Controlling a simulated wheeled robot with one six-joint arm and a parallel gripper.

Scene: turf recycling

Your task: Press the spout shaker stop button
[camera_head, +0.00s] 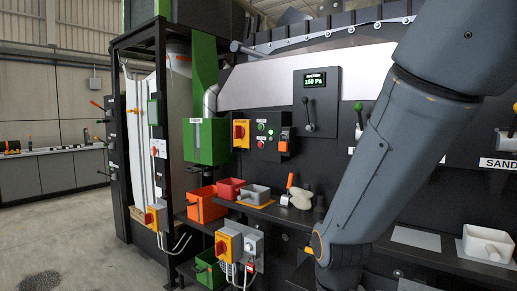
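Several control spots show, and their labels are too small to read, so I cannot tell which one is the spout shaker's. A black wall panel holds a green button (261,127) above a red button (261,143), between a yellow box with a red switch (240,133) and an orange switch (285,140). Lower down, a yellow box with a red switch (222,247) sits beside a grey button box (250,243) with cables below. My grey arm crosses the right side and bends low in the picture. My gripper is not visible.
A green spout (206,140) hangs over an orange bin (205,205). A red bin (229,188), a grey bin (254,194) and an orange-handled tool (289,187) stand on the shelf. A white bin (487,244) is at right. Open floor (70,235) lies left.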

